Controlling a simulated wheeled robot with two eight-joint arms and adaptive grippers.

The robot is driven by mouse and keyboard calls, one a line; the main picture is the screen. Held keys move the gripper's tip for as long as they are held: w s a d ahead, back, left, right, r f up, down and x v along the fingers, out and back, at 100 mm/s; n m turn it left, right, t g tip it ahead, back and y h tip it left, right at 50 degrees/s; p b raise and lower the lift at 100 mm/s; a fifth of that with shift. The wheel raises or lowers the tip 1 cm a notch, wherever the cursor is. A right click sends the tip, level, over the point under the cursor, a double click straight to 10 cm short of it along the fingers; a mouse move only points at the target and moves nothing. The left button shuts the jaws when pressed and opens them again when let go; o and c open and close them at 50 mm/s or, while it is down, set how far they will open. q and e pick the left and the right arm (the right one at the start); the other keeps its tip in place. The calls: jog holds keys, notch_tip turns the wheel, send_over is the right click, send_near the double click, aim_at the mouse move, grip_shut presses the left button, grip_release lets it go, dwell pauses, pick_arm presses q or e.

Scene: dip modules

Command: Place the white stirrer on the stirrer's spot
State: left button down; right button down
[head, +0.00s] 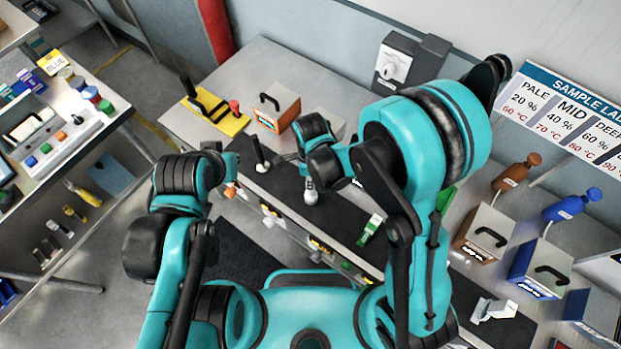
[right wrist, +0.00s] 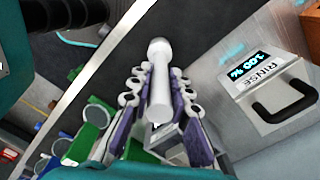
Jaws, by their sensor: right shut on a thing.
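The white stirrer (right wrist: 160,80) is between the fingers of my right gripper (right wrist: 160,100) in the right wrist view. Its rounded end sticks out past the fingertips, and its lower part is partly hidden. In the head view, a white rounded piece (head: 311,196) shows below the right gripper (head: 309,180), over the dark strip of the bench. My left gripper (head: 228,168) is at the bench's left front, mostly hidden by its own arm; its fingers are not clear. I cannot make out which place is the stirrer's spot.
A RINSE box (right wrist: 270,75) with a black handle stands beside the right gripper. A yellow tray (head: 236,122) and an orange-fronted box (head: 277,108) are at the back left. A dark-handled item (head: 260,155) stands between the grippers. A green-and-white item (head: 370,229) lies on the dark strip.

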jog(key=shift+s, duration=0.1)
jog(key=c, duration=1.4)
grip_release()
jog(key=shift+f, duration=0.1)
notch_tip(320, 180, up, 12)
jog(key=shift+d+r+p, duration=0.1)
jog(key=shift+r+p, duration=0.15)
jog(key=shift+p, duration=0.75)
jog(key=s+d+r+n+t, duration=0.1)
jog(key=d+r+n+t, duration=0.1)
jog(key=d+n, duration=0.4)
jog(key=s+d+r+n+t, duration=0.2)
jog(key=d+r+n, duration=0.3)
jog(key=d+n, duration=0.1)
jog(key=s+d+r+n+t, duration=0.2)
jog(key=d+r+n+t, duration=0.1)
jog(key=d+n, duration=0.3)
jog(key=shift+r, duration=0.2)
